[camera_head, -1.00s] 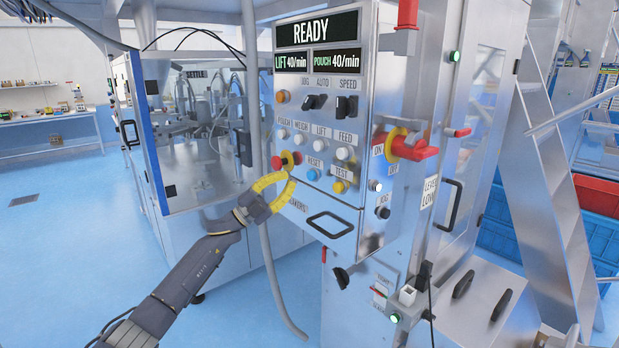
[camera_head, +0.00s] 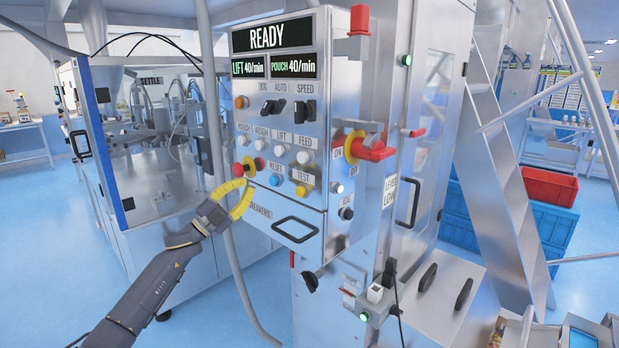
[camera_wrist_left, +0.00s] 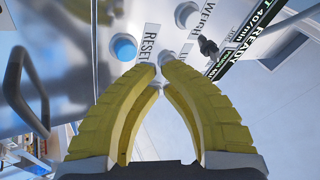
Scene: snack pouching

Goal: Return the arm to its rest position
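My left gripper (camera_head: 248,188) has yellow ribbed fingers and is in front of the lower left of the control panel (camera_head: 345,100), just below a red knob with a yellow base (camera_head: 244,168). In the left wrist view its fingertips (camera_wrist_left: 159,70) meet or nearly meet, with nothing seen between them. The blue reset button (camera_wrist_left: 124,47) shows beyond the tips there; contact with the panel cannot be told. My left arm (camera_head: 150,295) reaches up from the lower left. My right gripper is not in view.
The display (camera_head: 272,38) reads READY. A glazed machine (camera_head: 150,200) stands left. A metal stair (camera_head: 500,190) and red crate (camera_head: 549,187) are right. Blue floor is open at far left.

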